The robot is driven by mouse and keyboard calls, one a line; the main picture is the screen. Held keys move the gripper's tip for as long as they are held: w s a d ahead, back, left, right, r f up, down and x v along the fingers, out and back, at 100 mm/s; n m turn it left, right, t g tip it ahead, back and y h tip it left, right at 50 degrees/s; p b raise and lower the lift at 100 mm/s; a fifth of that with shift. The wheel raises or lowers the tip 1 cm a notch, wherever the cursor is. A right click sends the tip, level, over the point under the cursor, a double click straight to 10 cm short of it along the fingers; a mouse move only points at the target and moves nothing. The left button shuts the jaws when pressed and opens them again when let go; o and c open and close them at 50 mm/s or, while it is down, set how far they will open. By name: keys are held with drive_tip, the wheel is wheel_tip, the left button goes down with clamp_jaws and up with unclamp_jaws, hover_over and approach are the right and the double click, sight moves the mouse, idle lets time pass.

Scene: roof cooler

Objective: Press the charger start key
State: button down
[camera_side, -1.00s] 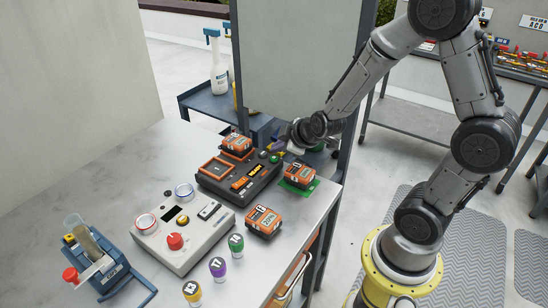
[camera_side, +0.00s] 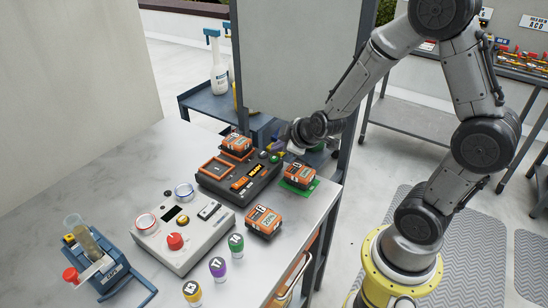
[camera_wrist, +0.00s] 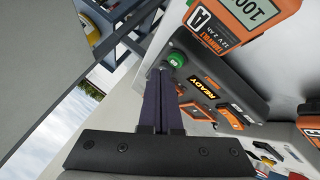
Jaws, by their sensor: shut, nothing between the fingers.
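The charger (camera_side: 232,190) is a dark box on the metal bench, with an orange-lit display. A green round key (camera_side: 274,159) sits at its far right end. In the wrist view the green key (camera_wrist: 176,60) shows just beyond and right of my fingertips, and the display (camera_wrist: 208,88) reads READY. My gripper (camera_wrist: 160,75) is shut and empty, its tips close to the key. I cannot tell whether they touch it. In the side view my gripper is small and partly unclear, close to the charger's far right end.
An orange battery (camera_side: 299,172) sits on a green pad right of the charger. A light control box (camera_side: 180,236) stands front left. A grey panel (camera_side: 299,65) rises behind.

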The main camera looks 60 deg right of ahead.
idle(0.8)
drive_tip(key=shift+f, duration=0.4)
drive_tip(key=shift+f, duration=0.45)
idle(0.5)
idle(0.3)
drive_tip(key=shift+r, duration=0.85)
wheel_tip(320, 180, up, 5)
idle(0.4)
idle(0.4)
